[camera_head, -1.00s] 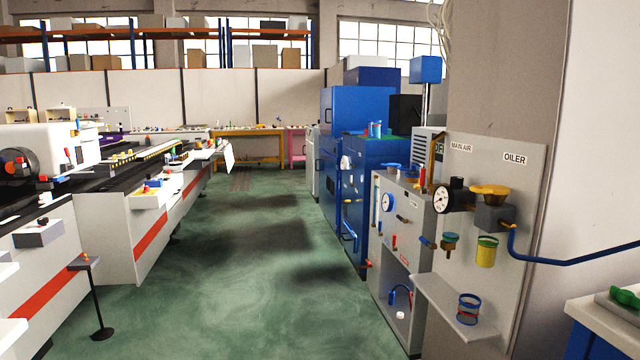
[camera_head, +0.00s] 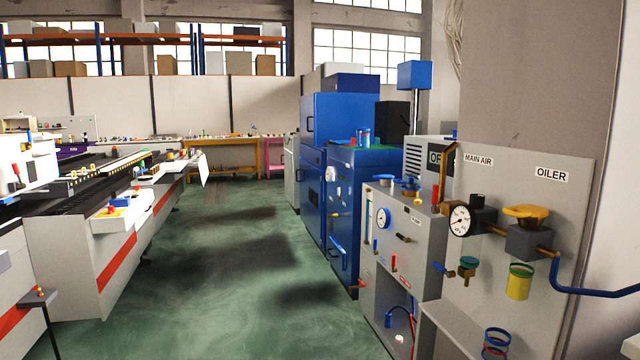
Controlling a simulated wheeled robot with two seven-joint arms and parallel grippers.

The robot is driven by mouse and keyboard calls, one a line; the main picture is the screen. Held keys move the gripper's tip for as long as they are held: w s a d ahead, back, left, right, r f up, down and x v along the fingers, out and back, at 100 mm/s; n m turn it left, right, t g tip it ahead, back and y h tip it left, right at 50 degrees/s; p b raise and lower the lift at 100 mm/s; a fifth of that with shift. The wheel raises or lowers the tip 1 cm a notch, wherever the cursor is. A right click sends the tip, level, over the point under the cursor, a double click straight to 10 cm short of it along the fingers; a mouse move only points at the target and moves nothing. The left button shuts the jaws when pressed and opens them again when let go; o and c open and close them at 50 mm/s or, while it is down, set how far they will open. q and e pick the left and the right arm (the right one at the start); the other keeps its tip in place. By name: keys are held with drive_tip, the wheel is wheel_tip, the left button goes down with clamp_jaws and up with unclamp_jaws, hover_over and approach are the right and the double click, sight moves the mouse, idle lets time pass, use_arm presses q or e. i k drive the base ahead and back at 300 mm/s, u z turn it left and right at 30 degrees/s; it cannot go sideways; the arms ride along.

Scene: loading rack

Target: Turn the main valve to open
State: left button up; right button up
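The grey panel (camera_head: 560,215) on the right carries the labels MAIN AIR (camera_head: 478,160) and OILER (camera_head: 552,174). A yellow valve handle (camera_head: 526,212) sits on top of a dark grey block (camera_head: 530,242) below the OILER label. A round pressure gauge (camera_head: 461,221) is to its left, under MAIN AIR. A small blue handle (camera_head: 442,268) is on the pipe lower left. Which of these is the main valve, I cannot tell. Neither of my grippers shows in the view.
A blue hose (camera_head: 600,291) runs right from the block. A shelf (camera_head: 455,330) juts out below, with a blue-rimmed cup (camera_head: 496,343). A grey cabinet (camera_head: 375,290) and blue cabinets (camera_head: 352,115) stand beyond. The green floor (camera_head: 230,300) is open; a long machine (camera_head: 75,260) lines the left.

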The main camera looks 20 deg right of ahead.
sight(435, 196)
drive_tip(key=z, duration=0.05)
drive_tip(key=i, duration=1.5)
drive_tip(key=z, duration=0.65)
